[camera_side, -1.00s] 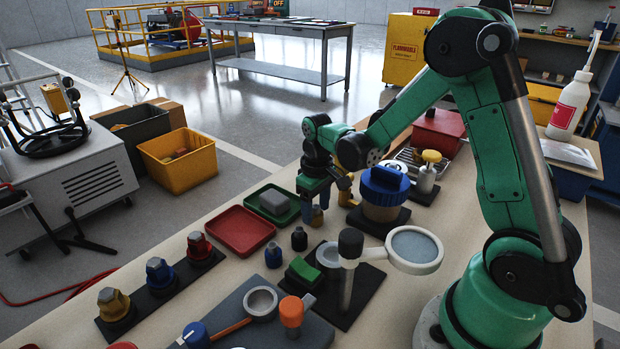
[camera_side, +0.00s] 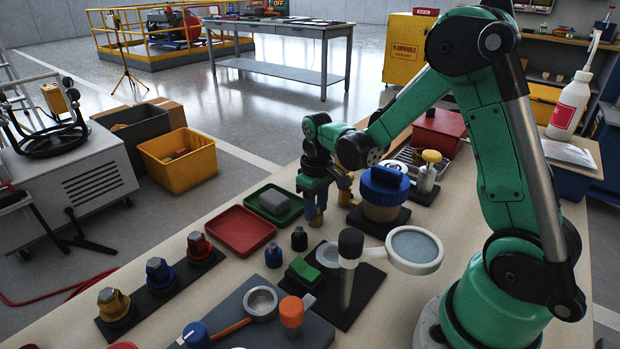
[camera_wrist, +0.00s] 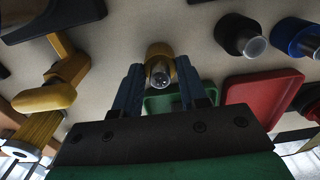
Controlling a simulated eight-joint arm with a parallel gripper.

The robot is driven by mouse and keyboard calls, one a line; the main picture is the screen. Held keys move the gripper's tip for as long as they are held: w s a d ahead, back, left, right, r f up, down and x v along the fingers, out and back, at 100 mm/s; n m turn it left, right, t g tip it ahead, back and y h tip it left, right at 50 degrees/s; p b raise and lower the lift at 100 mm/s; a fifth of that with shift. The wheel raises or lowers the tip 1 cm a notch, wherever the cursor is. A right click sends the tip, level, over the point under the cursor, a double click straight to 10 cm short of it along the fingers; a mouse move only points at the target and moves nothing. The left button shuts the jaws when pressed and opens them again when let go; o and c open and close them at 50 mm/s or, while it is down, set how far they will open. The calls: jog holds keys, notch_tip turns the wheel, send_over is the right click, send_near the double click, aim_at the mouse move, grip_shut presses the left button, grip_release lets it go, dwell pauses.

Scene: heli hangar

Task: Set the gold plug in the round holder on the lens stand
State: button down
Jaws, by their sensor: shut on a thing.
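The gold plug (camera_wrist: 159,58), a gold body with a metal tip, sits between the fingers of my gripper (camera_wrist: 160,88) in the wrist view. In the side view my gripper (camera_side: 315,208) is shut on it, pointing down close to the table beside the green tray. The plug is small and partly hidden there. The lens stand (camera_side: 346,285) has a dark base, a post and a large white-rimmed lens (camera_side: 414,249). A small pale round holder (camera_side: 328,255) is left of the post, nearer the camera than my gripper and apart from it.
A green tray (camera_side: 291,212) holding a grey block and a red tray (camera_side: 233,240) lie left of my gripper. Black (camera_side: 299,239) and blue (camera_side: 273,255) plugs stand near the lens stand. A blue-lidded jar (camera_side: 383,190) and a yellow object (camera_wrist: 45,95) are close by.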

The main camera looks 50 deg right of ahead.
jog(key=shift+r, duration=3)
jog(key=shift+s+a+r, duration=0.25)
jog(key=shift+a, duration=0.05)
jog(key=s+a+r, duration=0.3)
jog(key=s+a, duration=0.4)
jog(key=s, duration=0.1)
jog(key=shift+s+d+f, duration=0.1)
jog(key=shift+s+f, duration=0.1)
jog(key=shift+f, duration=1.1)
jog(key=shift+s+f, duration=0.15)
jog(key=shift+f, duration=1.1)
jog(key=shift+f, duration=0.95)
jog(key=shift+c, duration=2)
grip_release()
